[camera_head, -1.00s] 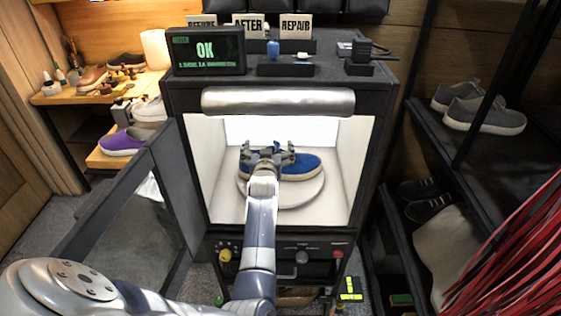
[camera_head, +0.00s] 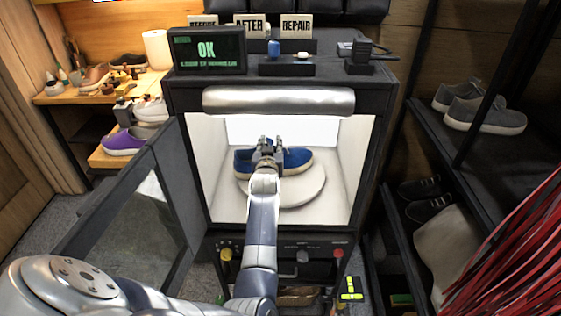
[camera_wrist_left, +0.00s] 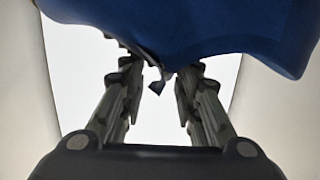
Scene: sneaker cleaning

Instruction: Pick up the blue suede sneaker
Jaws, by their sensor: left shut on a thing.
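The blue suede sneaker (camera_head: 298,159) has a tan sole and is inside the lit white cabinet, over a round white turntable (camera_head: 312,190). My left gripper (camera_head: 267,146) reaches in through the cabinet's open front and is shut on the sneaker near its middle. In the left wrist view the blue sneaker (camera_wrist_left: 220,25) fills the top, and the fingers of my left gripper (camera_wrist_left: 160,85) run up to it. The fingertips are partly hidden by the shoe. I cannot tell whether the sole touches the turntable. My right gripper is not in view.
The cabinet's dark door (camera_head: 130,205) stands open to the left. The white side walls are close around the arm. A shoe shelf (camera_head: 480,160) is at the right, with red strips in front.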

